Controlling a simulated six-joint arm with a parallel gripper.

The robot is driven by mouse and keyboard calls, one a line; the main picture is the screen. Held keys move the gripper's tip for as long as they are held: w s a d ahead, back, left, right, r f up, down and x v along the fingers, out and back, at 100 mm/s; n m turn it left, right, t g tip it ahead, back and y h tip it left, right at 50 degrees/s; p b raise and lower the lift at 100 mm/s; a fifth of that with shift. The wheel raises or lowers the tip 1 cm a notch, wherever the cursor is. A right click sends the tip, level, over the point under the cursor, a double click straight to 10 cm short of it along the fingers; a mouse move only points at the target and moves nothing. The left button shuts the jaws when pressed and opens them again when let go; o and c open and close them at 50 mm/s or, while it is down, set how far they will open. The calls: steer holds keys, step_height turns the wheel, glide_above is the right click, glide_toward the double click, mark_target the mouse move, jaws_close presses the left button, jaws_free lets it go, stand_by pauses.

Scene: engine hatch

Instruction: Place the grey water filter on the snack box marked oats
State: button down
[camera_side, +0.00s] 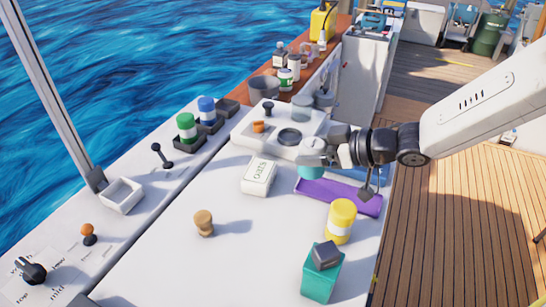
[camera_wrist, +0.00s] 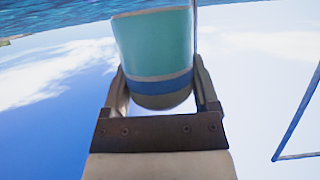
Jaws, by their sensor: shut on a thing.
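The snack box marked oats (camera_side: 259,176) lies on the white worktop, label facing up, with nothing on it. My gripper (camera_side: 322,152) is right of the box and a little farther back. It is shut on a short cylinder, which I take to be the grey water filter (camera_side: 311,146), with a grey top and a pale band. Teal shows just below it in the side view. In the wrist view the held cylinder (camera_wrist: 163,88) sits between both fingers (camera_wrist: 162,95), with a dark grey end, a blue band and teal beyond. I cannot tell whether the teal belongs to it.
A purple tray (camera_side: 330,195) lies below my wrist. A yellow canister (camera_side: 341,221) and a teal box (camera_side: 320,282) with a dark grey block (camera_side: 326,254) stand nearer. A wooden knob (camera_side: 203,223) stands left. The worktop around the oats box is mostly clear.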

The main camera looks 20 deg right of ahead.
steer(key=w, duration=0.4)
steer(key=shift+w+a+r, duration=0.1)
steer(key=shift+a+r, duration=0.05)
steer(key=shift+r, duration=0.05)
steer(key=shift+w, duration=0.1)
glide_above(259, 170)
steer(key=shift+s+f, duration=0.2)
steer(key=shift+f, duration=4.45)
steer(key=shift+f, duration=0.1)
steer(key=shift+w+f, duration=0.2)
steer(key=shift+f, duration=1.55)
